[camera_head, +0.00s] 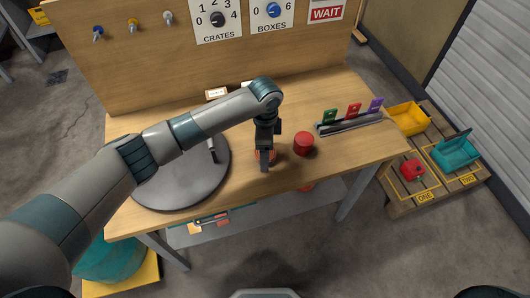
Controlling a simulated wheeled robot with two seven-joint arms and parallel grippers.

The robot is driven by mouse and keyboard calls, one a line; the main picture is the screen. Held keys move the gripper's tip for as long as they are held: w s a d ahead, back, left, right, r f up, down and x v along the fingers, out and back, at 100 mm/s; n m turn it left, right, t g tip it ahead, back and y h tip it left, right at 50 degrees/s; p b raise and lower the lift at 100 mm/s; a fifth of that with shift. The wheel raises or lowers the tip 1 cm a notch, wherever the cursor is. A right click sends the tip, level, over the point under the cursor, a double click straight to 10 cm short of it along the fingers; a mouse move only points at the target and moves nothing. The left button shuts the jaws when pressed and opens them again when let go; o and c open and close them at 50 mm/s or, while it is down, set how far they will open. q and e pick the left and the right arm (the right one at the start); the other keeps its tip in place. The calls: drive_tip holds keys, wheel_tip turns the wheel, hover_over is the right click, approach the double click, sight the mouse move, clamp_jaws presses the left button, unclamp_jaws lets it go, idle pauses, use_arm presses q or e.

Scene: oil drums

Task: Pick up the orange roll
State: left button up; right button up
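The orange roll (272,154) is on the wooden workbench, left of a red cylinder (303,144). My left gripper (265,157) reaches down over it. A dark finger stands in front of the roll and hides its middle, with orange showing on both sides. The other finger is mostly hidden, so I cannot tell whether the gripper is closed on the roll or only around it. The roll appears to be at bench height. My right gripper is not in view.
A round grey plate (180,182) with a small upright post lies left of the roll. A rack (350,123) with green, red and purple tags stands at the right. A pallet (436,185) with yellow and teal bins and a red item is on the floor.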

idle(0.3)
use_arm(q)
drive_tip(key=c, duration=1.2)
drive_tip(key=shift+r, duration=0.15)
drive_tip(key=shift+r+b, duration=0.4)
drive_tip(key=shift+r, duration=0.15)
wheel_tip(320, 180, up, 2)
drive_tip(key=shift+d+r+b, duration=0.1)
drive_tip(key=shift+r+b, duration=0.15)
drive_tip(key=shift+b, duration=0.25)
drive_tip(key=shift+s+d+r+b, duration=0.45)
drive_tip(key=shift+s+d+r, duration=0.75)
drive_tip(key=shift+s+d, duration=0.2)
drive_tip(key=shift+s+d+r+b, duration=0.5)
drive_tip(key=shift+s+d+r, duration=0.75)
drive_tip(key=shift+d, duration=0.2)
drive_tip(key=shift+s+d+r+b, duration=0.45)
drive_tip(key=shift+s+d+r, duration=0.7)
drive_tip(key=shift+s+d, duration=0.25)
drive_tip(key=shift+w, duration=0.1)
